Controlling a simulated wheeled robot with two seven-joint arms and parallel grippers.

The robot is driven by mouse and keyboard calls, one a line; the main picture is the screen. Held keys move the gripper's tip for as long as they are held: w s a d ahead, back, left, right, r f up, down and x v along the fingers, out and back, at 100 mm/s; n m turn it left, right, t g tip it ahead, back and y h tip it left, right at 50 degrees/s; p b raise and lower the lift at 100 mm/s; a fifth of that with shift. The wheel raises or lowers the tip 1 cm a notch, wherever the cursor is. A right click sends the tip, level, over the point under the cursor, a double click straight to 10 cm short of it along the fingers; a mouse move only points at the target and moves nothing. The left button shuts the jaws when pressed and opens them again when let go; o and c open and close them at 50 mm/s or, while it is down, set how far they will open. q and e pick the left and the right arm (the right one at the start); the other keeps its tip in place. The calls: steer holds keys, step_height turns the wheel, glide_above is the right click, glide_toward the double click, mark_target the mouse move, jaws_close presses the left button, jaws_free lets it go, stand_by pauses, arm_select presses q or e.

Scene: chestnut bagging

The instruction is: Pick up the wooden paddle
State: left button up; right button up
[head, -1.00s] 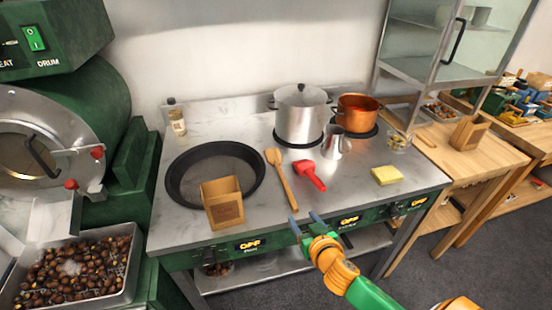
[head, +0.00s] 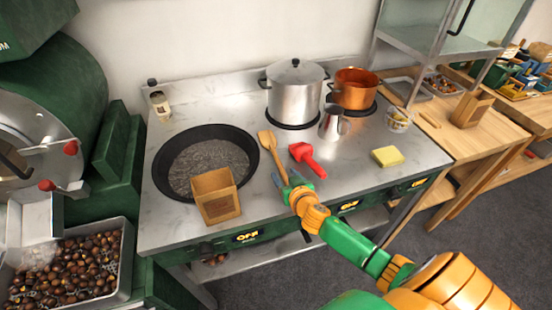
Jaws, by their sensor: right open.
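The wooden paddle (head: 266,142) lies on the steel counter, between the dark round pan and the red scoop-like tool. Its broad end points to the back and its handle runs towards the front edge. My right gripper (head: 281,179) is open, with its fingers at the handle's front part. The fingers overlap the handle in the picture; I cannot tell whether they touch it. The handle's front end is partly hidden by the gripper. My left gripper is not in view.
A red tool (head: 307,158) lies right of the paddle, and a yellow sponge (head: 387,157) farther right. A steel pot (head: 295,97), copper pot (head: 354,89) and metal jug (head: 331,124) stand behind.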

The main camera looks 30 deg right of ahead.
steer(key=shift+s+r, duration=0.1)
steer(key=shift+s, duration=0.1)
steer(key=c, duration=0.6)
jaws_close()
